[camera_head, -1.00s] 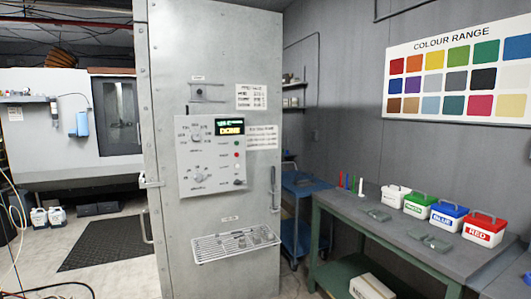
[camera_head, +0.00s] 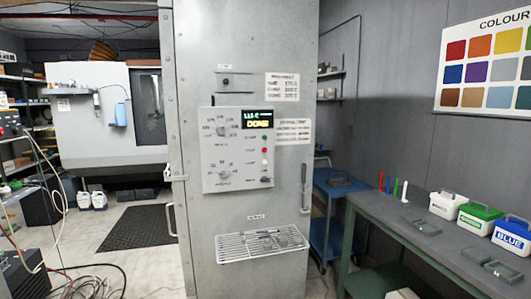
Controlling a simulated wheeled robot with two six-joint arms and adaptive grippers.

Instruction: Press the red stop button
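The red stop button (camera_head: 265,150) is a small round red spot on the right side of a light grey control panel (camera_head: 212,178). The panel is fixed to the front of a tall grey metal cabinet (camera_head: 250,275). A green button (camera_head: 264,138) sits just above the red one and a pale button (camera_head: 265,162) just below it. A lit display (camera_head: 258,118) above them reads "DONE" in its lower line. Two dials are on the panel's left side. Nothing covers the red button. Neither of my grippers is in view.
A wire rack (camera_head: 262,247) juts from the cabinet below the panel. A vertical handle (camera_head: 304,187) is on its right side. A bench (camera_head: 420,250) with lidded tubs stands at the right. Cables (camera_head: 60,200) and dark equipment are at the lower left.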

